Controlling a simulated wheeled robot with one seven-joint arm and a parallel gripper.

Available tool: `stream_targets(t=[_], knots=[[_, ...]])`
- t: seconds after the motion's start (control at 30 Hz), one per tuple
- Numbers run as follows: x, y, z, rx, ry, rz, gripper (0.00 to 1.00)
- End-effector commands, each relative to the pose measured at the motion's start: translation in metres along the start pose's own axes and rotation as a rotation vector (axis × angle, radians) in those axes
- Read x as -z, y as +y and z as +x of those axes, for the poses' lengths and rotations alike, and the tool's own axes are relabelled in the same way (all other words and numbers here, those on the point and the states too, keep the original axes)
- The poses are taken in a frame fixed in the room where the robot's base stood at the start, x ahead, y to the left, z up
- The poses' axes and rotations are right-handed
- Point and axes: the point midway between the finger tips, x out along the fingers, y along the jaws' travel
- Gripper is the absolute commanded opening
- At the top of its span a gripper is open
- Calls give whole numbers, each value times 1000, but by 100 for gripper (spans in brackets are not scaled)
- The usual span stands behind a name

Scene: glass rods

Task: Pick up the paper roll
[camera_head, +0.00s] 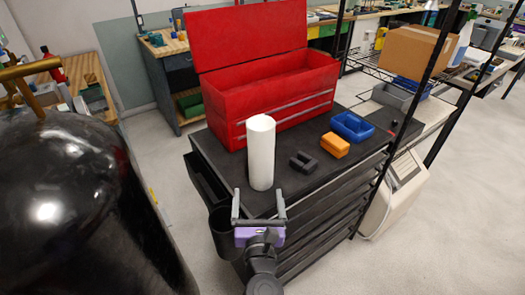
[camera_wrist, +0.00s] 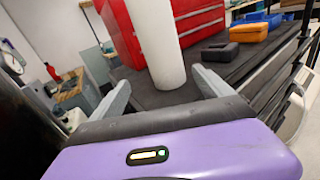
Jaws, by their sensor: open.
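The white paper roll (camera_head: 261,153) stands upright on the black top of a dark drawer cabinet (camera_head: 228,172). In the wrist view the paper roll (camera_wrist: 155,45) rises beyond my fingers, roughly between them, with its top cut off by the frame. My gripper (camera_head: 258,200) is open and empty, with its two grey fingers pointing toward the roll's lower part. In the wrist view the gripper (camera_wrist: 165,88) shows its fingers spread wider than the roll. The roll seems to stand just past the fingertips; the exact gap is hard to tell.
An open red toolbox (camera_head: 275,98) stands behind the roll. A dark grey block-like part (camera_head: 303,162), an orange case (camera_head: 334,146) and a blue bin (camera_head: 352,127) lie to the right. A black rack post (camera_head: 408,110) rises at the right. A large black tank (camera_head: 75,200) is at left.

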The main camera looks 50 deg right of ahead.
Motion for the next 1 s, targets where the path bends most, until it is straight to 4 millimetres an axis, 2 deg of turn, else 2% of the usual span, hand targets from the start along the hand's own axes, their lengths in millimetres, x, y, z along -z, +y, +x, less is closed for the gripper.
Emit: stream_targets(t=[0.07, 0.2, 0.47, 0.7, 0.83, 1.0], knots=[[-9, 2, 6, 21, -27, -42, 90], [-13, 1, 16, 33, -38, -64, 90], [-14, -2, 43, 32, -36, -62, 90], [-13, -8, 76, 31, -36, -60, 90], [-12, -8, 84, 30, -35, -60, 90], [-12, -8, 84, 29, -35, -60, 90]])
